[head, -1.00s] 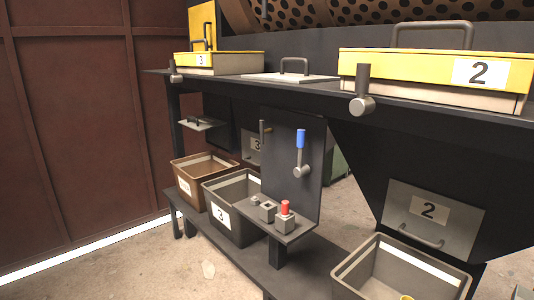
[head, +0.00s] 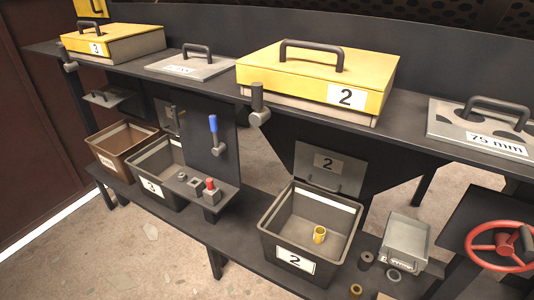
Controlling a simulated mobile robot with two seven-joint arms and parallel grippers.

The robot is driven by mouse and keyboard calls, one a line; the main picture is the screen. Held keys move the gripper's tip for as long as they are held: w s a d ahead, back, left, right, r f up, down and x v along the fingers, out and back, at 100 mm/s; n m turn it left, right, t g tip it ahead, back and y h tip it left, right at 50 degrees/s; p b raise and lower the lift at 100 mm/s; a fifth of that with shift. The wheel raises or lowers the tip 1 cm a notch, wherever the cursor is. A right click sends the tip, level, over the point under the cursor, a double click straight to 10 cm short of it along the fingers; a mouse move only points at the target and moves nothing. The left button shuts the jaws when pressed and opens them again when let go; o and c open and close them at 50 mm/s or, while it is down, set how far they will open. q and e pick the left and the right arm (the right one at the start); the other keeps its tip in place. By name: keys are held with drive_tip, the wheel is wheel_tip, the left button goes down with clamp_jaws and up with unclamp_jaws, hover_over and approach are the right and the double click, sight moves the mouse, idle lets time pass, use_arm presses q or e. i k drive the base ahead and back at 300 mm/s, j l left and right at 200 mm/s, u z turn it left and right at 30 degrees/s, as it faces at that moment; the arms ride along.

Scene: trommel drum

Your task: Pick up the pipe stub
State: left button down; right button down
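A short yellow hollow cylinder (head: 320,234) stands in the grey bin marked 2 (head: 296,263). A short dark brown cylinder (head: 366,261) stands on the lower shelf just right of that bin. A brass-coloured hollow piece (head: 356,290) is in front of it, near the bottom edge of the picture. I cannot tell for sure which of these is the pipe stub. Neither of my grippers shows in the head view.
A grey ring (head: 393,275) lies near a small metal box (head: 405,240). A red handwheel (head: 502,246) is at the right. Bin 3 (head: 160,188) and a brown bin (head: 118,145) stand left. The upper ledge (head: 215,86) overhangs, carrying yellow-lidded boxes.

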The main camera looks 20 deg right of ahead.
sight(319, 233)
drive_tip(key=z, duration=1.05)
